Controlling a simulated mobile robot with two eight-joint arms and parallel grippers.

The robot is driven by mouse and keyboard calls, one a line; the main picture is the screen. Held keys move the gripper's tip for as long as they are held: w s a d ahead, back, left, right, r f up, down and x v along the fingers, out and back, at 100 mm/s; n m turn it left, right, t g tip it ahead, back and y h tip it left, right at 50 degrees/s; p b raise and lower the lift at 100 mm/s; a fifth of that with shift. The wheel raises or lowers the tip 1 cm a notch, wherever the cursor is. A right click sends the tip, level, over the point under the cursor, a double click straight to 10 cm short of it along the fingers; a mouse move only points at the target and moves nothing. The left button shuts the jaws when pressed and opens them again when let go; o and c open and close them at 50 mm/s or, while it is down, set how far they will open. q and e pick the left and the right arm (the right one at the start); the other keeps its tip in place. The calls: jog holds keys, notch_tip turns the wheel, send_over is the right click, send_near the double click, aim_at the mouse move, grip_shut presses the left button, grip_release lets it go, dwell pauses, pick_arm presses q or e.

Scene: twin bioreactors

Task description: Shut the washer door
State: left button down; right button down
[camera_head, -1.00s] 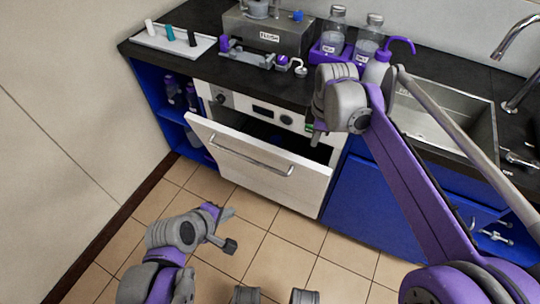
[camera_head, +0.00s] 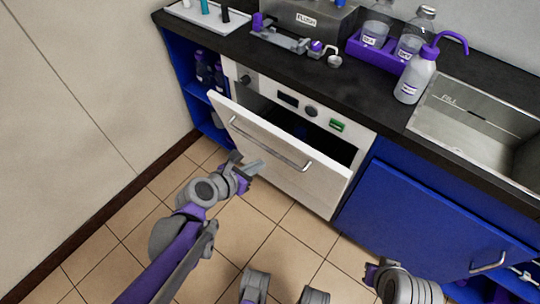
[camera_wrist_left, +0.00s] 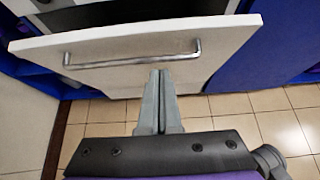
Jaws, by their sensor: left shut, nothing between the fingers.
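The washer door (camera_head: 282,160) is a white panel with a silver bar handle (camera_head: 270,143), hinged low and tilted partly open from the washer (camera_head: 293,100). A dark gap shows between the door's top edge and the washer front. My left gripper (camera_head: 249,164) is shut and empty, in front of the door's outer face. In the left wrist view its closed fingers (camera_wrist_left: 159,80) point at the door (camera_wrist_left: 215,62), just below the handle (camera_wrist_left: 135,61); I cannot tell if they touch.
The dark counter (camera_head: 350,95) above holds a purple bottle rack (camera_head: 375,54), a wash bottle (camera_head: 415,78) and a white tray (camera_head: 200,18). A blue cabinet (camera_head: 420,215) stands right of the washer. The tiled floor (camera_head: 285,245) in front is clear.

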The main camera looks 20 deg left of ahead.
aim_at(291, 137)
pick_arm(q)
jog(key=shift+w+d+r+b+x, duration=0.15)
jog(key=shift+r+b+x, duration=0.35)
jog(key=shift+x, duration=1.5)
jog(key=shift+w+d+r+b+x, duration=0.2)
jog(key=shift+b+x, duration=0.55)
jog(key=shift+x, duration=1.2)
jog(key=shift+w+a+r+b+x, duration=0.1)
jog(key=shift+w+r+b+x, duration=0.4)
jog(key=shift+x, duration=1.5)
jog(key=shift+s+f, duration=0.1)
jog(key=shift+s, duration=0.1)
jog(key=w, duration=0.1)
jog(key=w+d+r, duration=0.1)
jog(key=w, duration=0.3)
jog(key=shift+w+d+r, duration=0.1)
jog(key=shift+d+r, duration=0.1)
jog(key=shift+d, duration=0.2)
